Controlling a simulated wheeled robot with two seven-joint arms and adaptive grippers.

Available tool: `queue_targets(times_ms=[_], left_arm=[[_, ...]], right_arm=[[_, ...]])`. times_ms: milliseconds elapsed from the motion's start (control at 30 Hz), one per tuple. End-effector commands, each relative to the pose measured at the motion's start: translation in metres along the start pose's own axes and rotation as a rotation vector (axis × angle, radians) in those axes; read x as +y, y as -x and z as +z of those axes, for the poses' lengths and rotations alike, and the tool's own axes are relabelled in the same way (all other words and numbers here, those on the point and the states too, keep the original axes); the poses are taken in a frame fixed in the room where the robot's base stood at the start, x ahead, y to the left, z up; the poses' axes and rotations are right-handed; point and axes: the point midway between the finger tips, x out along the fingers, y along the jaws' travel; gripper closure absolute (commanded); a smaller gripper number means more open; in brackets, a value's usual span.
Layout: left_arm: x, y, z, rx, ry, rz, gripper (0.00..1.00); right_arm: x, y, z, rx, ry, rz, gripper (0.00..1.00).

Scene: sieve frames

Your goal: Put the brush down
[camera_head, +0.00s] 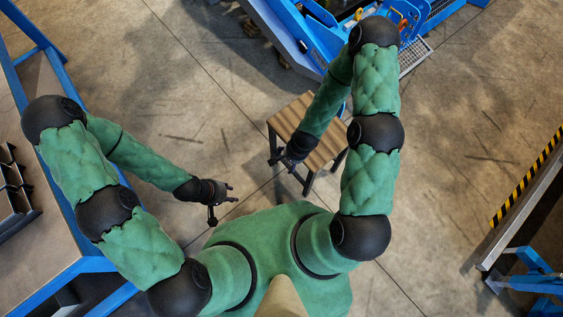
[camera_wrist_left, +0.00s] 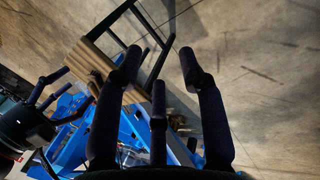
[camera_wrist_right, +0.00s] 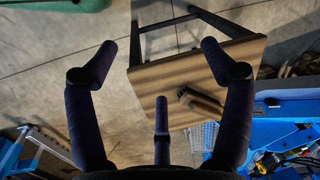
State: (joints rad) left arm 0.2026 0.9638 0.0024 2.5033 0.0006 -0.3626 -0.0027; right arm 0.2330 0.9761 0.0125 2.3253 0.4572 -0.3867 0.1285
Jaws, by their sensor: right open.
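A stool with a slatted wooden top (camera_head: 318,148) and dark legs stands in front of me. The stool also shows in the right wrist view (camera_wrist_right: 165,80). A small dark object, apparently the brush (camera_wrist_right: 200,102), lies on the stool top in the right wrist view. My right gripper (camera_head: 278,158) is open beside the stool's left edge, its fingers spread and empty, apart from the brush. In the head view I cannot make out the brush. My left gripper (camera_head: 232,193) is open and empty, left of the stool; its spread fingers show in the left wrist view (camera_wrist_left: 158,70).
A blue-framed workbench (camera_head: 70,238) with dark metal parts stands at the left. Blue machinery (camera_head: 300,38) stands beyond the stool. A platform edge with yellow-black stripes (camera_head: 528,180) is at the right. The floor between is mostly clear.

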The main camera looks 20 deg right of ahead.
Motion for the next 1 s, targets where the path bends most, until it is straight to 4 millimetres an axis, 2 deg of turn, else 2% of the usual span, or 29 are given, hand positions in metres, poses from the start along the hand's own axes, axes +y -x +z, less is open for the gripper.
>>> queue_targets(times_ms=[33,100,200,300,433,733,767,800,900,1000], left_arm=[[0.000,0.000,0.000,0.000,0.000,0.000,0.60],[0.000,0.000,0.000,0.000,0.000,0.000,0.60],[0.000,0.000,0.000,0.000,0.000,0.000,0.60],[0.000,0.000,0.000,0.000,0.000,0.000,0.60],[0.000,0.000,0.000,0.000,0.000,0.000,0.60],[0.000,0.000,0.000,0.000,0.000,0.000,0.60],[0.000,0.000,0.000,0.000,0.000,0.000,0.54],[0.000,0.000,0.000,0.000,0.000,0.000,0.43],[0.000,0.000,0.000,0.000,0.000,0.000,0.20],[0.000,0.000,0.000,0.000,0.000,0.000,0.49]], right_arm=[[0.002,0.005,0.020,-0.039,0.121,-0.018,0.19],[0.004,0.012,0.044,-0.085,0.274,-0.047,0.19],[0.006,0.021,0.071,-0.137,0.443,-0.085,0.19],[0.009,0.027,0.087,-0.169,0.548,-0.112,0.19],[0.010,0.030,0.096,-0.185,0.601,-0.127,0.19],[0.010,0.030,0.095,-0.185,0.601,-0.128,0.19],[0.010,0.030,0.095,-0.185,0.600,-0.128,0.19],[0.010,0.030,0.095,-0.185,0.600,-0.127,0.19],[0.010,0.030,0.095,-0.185,0.599,-0.127,0.22],[0.010,0.030,0.095,-0.185,0.599,-0.127,0.50]])
